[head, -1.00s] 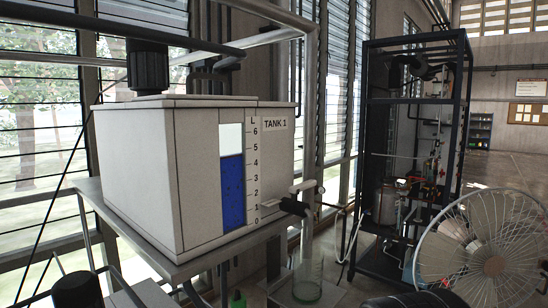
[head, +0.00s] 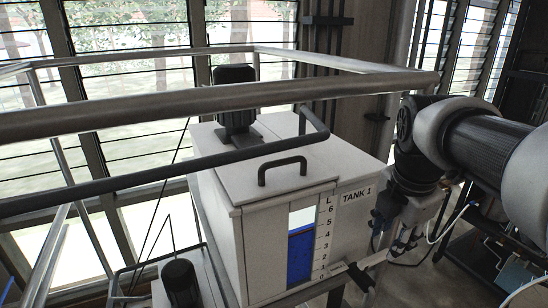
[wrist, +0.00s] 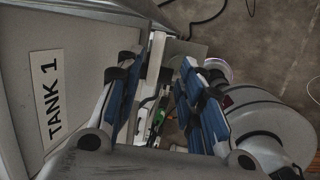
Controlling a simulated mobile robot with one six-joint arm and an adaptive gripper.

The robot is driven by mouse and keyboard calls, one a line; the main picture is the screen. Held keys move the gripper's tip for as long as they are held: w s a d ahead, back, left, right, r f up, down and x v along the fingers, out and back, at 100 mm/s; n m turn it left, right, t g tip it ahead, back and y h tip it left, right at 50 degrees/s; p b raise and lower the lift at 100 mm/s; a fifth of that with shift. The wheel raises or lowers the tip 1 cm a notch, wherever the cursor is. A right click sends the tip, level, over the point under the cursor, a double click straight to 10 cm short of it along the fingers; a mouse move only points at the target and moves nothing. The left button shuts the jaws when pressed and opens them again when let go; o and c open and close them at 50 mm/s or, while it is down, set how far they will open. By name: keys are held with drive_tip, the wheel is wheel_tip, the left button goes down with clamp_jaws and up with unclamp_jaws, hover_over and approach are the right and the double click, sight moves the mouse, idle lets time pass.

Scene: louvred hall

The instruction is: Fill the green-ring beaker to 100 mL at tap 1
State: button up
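Tank 1 (head: 215,225) is a pale box with a lid handle and a blue level gauge (head: 299,258) reading between 4 and 5 L. Its tap, with a dark lever (head: 359,275), is low at the front right. My gripper (head: 388,228) points down beside the tank's right side, above the tap. In the wrist view the two blue-padded fingers of my gripper (wrist: 163,70) stand apart, and a pale upright part (wrist: 154,62) shows in the gap, apparently not gripped. A small green thing (wrist: 158,118) shows below; I cannot tell whether it is the beaker's ring. No beaker is clearly visible.
A metal guard rail (head: 220,98) crosses in front of and around the tank top. A dark motor (head: 236,97) stands on the lid. A second dark cylinder (head: 181,283) is at the lower left. A rounded grey body (wrist: 265,112) lies close right of the fingers.

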sight(382, 255)
drive_tip(key=shift+w+b+x, duration=0.15)
drive_tip(key=shift+b+x, duration=1.15)
drive_tip(key=shift+x, duration=1.05)
drive_tip(key=shift+w+b+x, duration=0.2)
drive_tip(key=shift+b+x, duration=1.1)
drive_tip(key=shift+x, duration=1.1)
drive_tip(key=shift+s+r, duration=0.1)
drive_tip(key=shift+r, duration=0.05)
drive_tip(key=shift+c, duration=0.2)
clamp_jaws()
